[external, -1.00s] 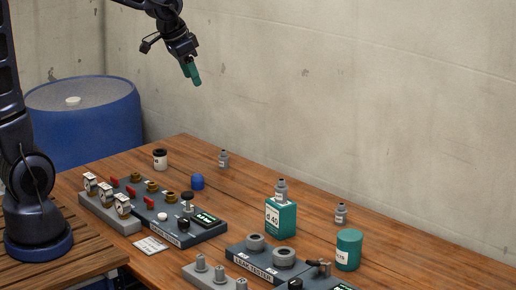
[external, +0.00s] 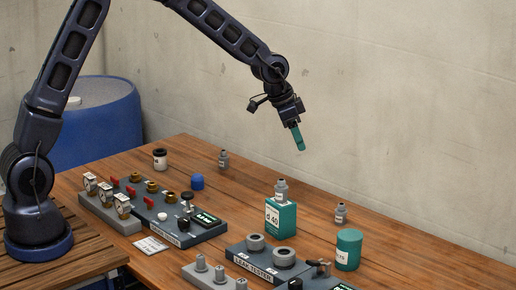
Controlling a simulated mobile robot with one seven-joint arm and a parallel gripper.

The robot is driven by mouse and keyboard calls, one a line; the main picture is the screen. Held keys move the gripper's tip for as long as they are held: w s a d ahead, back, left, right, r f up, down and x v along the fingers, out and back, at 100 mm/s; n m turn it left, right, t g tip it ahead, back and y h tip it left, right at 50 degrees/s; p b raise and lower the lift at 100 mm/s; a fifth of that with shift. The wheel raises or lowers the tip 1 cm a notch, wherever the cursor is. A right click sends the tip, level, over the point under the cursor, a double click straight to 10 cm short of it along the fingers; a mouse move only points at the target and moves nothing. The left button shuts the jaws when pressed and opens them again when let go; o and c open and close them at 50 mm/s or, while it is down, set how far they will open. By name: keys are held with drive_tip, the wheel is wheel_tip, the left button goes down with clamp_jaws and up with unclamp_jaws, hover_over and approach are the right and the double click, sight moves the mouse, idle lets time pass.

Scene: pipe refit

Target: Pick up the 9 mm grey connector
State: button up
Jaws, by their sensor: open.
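Three small grey connectors with white labels are in the external view. One grey connector (external: 223,160) stands alone at the back of the table. A second grey connector (external: 281,190) stands on a teal block (external: 281,222) marked "d 40". A third grey connector (external: 340,215) stands at the right, behind a teal cylinder. Their labels are too small to read, so I cannot tell which is 9 mm. My gripper (external: 299,140) has teal fingers pointing down. It is open, with no object visible in it, in the air above the teal block and apart from all connectors.
A teal cylinder (external: 348,252) stands at the right. A leak tester (external: 262,262) and a row of grey fittings (external: 201,264) are at the front. A panel with gauges and red valves (external: 150,207) is at the left. Bare wood lies around the back connector.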

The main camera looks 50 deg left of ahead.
drive_tip(key=m+h, duration=0.1)
approach(341, 210)
drive_tip(key=w, duration=0.1)
drive_tip(key=x, duration=0.3)
drive_tip(key=a+x, duration=0.1)
drive_tip(key=x, duration=0.1)
drive_tip(key=shift+w+f, duration=0.15)
drive_tip(key=shift+f, duration=0.2)
drive_tip(key=shift+s+x, duration=0.15)
drive_tip(key=shift+x, duration=1.2)
drive_tip(key=shift+s+x, duration=0.15)
drive_tip(key=shift+x, duration=1.2)
drive_tip(key=shift+d, duration=0.15)
drive_tip(key=c, duration=1)
drive_tip(key=shift+r, duration=0.1)
